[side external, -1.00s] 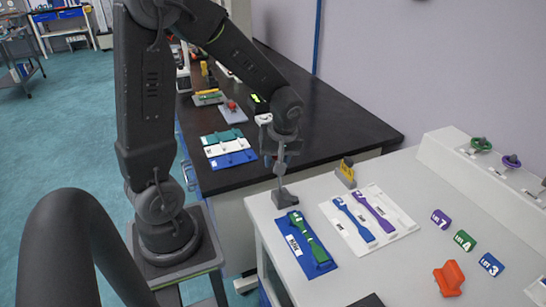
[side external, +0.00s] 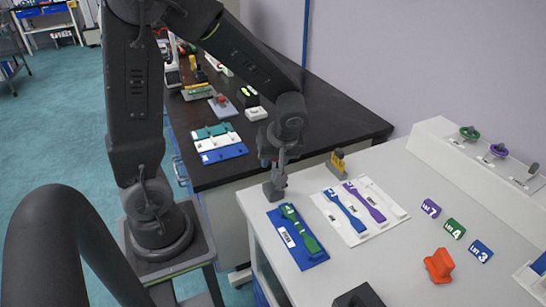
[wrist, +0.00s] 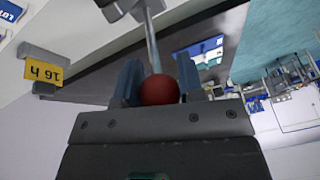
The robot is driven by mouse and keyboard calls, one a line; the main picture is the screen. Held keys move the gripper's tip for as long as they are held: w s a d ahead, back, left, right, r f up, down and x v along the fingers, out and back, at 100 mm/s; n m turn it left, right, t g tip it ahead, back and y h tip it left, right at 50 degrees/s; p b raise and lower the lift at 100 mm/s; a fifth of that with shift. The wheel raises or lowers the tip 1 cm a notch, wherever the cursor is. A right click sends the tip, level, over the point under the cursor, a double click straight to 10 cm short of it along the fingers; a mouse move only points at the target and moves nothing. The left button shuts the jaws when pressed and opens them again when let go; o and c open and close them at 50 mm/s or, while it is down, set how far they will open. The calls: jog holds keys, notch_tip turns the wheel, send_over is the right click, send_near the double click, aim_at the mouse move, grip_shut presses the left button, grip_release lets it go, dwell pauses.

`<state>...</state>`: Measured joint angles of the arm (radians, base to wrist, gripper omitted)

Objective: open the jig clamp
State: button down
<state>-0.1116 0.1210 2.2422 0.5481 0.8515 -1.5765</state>
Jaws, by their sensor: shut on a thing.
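The jig clamp (side external: 273,191) is a dark grey fixture at the far left corner of the white table, with a thin upright rod. In the wrist view the rod ends in a red ball knob (wrist: 160,91). My gripper (side external: 279,160) is directly above the clamp's base. In the wrist view its two blue fingers (wrist: 158,84) sit on either side of the red knob and are shut on it. The blue plate (side external: 313,257) with a green dumbbell strip (side external: 303,230) lies in front of the clamp. The clamp's contact with the plate is hard to make out.
A white mat (side external: 356,233) holds blue and purple strips. An orange block (side external: 439,265) and lot tags (side external: 454,229) lie farther right. The black bench (side external: 320,105) is behind.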

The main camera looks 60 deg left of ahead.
jog(key=shift+d, duration=0.1)
jog(key=c, duration=0.8)
grip_release()
jog(key=shift+o, duration=0.2)
jog(key=v, duration=1.3)
jog(key=shift+r, duration=0.4)
jog(key=shift+d, duration=0.1)
jog(key=s+d+m+t+h, duration=0.2)
jog(key=s+m+t, duration=0.1)
jog(key=m, duration=0.4)
jog(key=s+d+r+m+t+h, duration=0.1)
jog(key=s+d+m+t+h, duration=0.1)
jog(key=s+m, duration=0.4)
jog(key=shift+d+r+m+t+h, duration=0.25)
jog(key=shift+d+m+t, duration=0.35)
jog(key=shift+m, duration=0.4)
